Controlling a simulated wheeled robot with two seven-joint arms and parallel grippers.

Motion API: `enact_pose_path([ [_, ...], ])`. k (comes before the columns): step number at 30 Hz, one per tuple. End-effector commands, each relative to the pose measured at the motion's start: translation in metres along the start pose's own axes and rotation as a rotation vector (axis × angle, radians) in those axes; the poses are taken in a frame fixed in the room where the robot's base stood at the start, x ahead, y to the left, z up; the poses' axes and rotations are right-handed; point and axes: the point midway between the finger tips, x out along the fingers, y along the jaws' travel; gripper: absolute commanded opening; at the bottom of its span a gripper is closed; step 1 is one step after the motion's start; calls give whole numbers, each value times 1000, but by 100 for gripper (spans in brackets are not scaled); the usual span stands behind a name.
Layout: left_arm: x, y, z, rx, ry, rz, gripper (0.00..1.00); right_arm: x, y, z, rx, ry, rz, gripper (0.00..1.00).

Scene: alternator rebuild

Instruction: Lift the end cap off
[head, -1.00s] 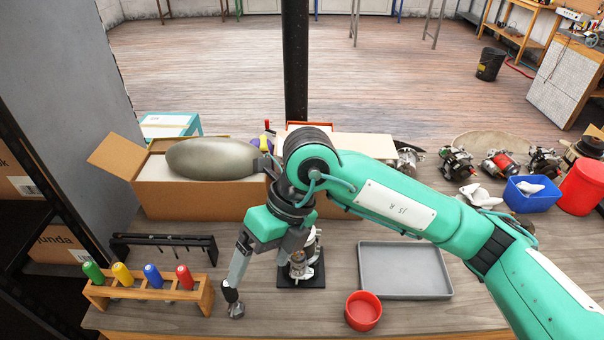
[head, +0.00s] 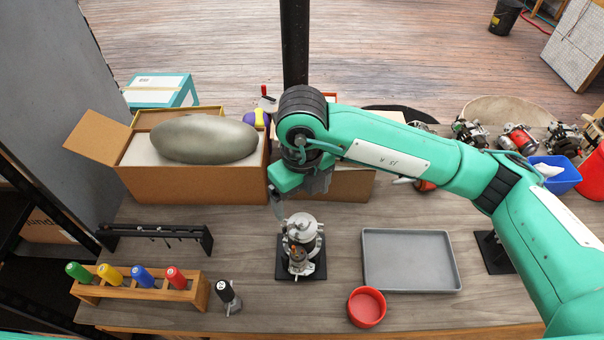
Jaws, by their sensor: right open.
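The alternator (head: 301,253) stands upright on a small black base plate (head: 318,268) in the middle of the bench. Its pale, silvery end cap (head: 300,228) appears to be on top, seated on the body. My right gripper (head: 299,200) is open and empty. It hangs behind and above the alternator, near the front of the cardboard box, and looks apart from the end cap. One finger shows at its left side; the other is partly hidden by the hand. My left gripper is not in view.
A grey tray (head: 410,287) and a red bowl (head: 366,307) lie right of the alternator. A black rack (head: 155,231) and an open cardboard box (head: 195,187) are behind. A black post (head: 295,45) rises at the back.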

Motion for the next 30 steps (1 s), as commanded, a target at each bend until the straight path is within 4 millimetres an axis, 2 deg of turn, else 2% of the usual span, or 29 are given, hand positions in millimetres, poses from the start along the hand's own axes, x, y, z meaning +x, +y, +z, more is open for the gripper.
enact_pose_path([
  [5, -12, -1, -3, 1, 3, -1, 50, 34, 0, -1, 2, 5, 1, 86],
  [12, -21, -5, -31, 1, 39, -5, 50, 71, 0, 0, 0, 2, 1, 86],
  [18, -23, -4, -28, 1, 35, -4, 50, 84, 0, 0, 0, 0, 1, 86],
  [26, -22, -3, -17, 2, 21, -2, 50, 86, 0, 0, 0, -1, 1, 86],
  [30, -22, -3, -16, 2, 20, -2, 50, 86, 0, 0, 0, -1, 1, 62],
])
